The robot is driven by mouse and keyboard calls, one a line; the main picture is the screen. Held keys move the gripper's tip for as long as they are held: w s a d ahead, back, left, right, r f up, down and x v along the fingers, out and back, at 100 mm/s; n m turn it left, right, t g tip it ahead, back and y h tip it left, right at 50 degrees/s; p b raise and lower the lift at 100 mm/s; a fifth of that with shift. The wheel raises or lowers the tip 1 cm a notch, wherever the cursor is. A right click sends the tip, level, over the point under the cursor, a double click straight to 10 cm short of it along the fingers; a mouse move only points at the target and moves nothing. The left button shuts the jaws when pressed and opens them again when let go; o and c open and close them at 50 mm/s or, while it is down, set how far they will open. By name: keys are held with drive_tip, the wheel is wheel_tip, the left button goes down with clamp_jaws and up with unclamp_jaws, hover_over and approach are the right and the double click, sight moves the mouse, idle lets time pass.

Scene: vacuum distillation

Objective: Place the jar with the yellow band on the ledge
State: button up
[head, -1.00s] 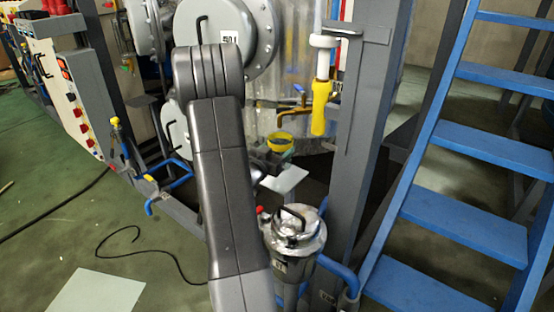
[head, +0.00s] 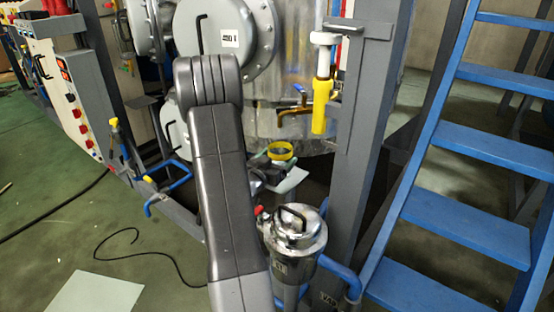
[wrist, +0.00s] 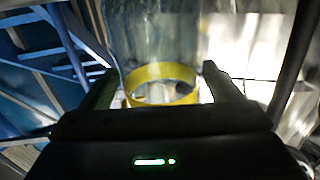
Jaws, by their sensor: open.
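The jar with the yellow band shows mainly as its yellow band (head: 280,151) in front of the lower part of the metal tank in the head view. In the wrist view the band (wrist: 162,85) lies between the two fingers; the jar's clear body is hard to make out. My gripper (wrist: 160,88) is open around the jar, one finger on each side. In the head view my gripper (head: 268,172) is small, dark and partly hidden by my arm. A pale flat plate (head: 291,181) shows just below the jar; I cannot tell if it is the ledge or whether the jar touches it.
A metal canister (head: 294,240) with a black handle stands in front of the gripper. A grey post (head: 365,140) and blue stairs (head: 450,200) are on the right. A yellow-handled fitting (head: 322,105) hangs above right. Blue pipes (head: 168,180) lie left; open floor is further left.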

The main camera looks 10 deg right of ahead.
drive_tip(key=p+v, duration=0.1)
drive_tip(key=v, duration=1.1)
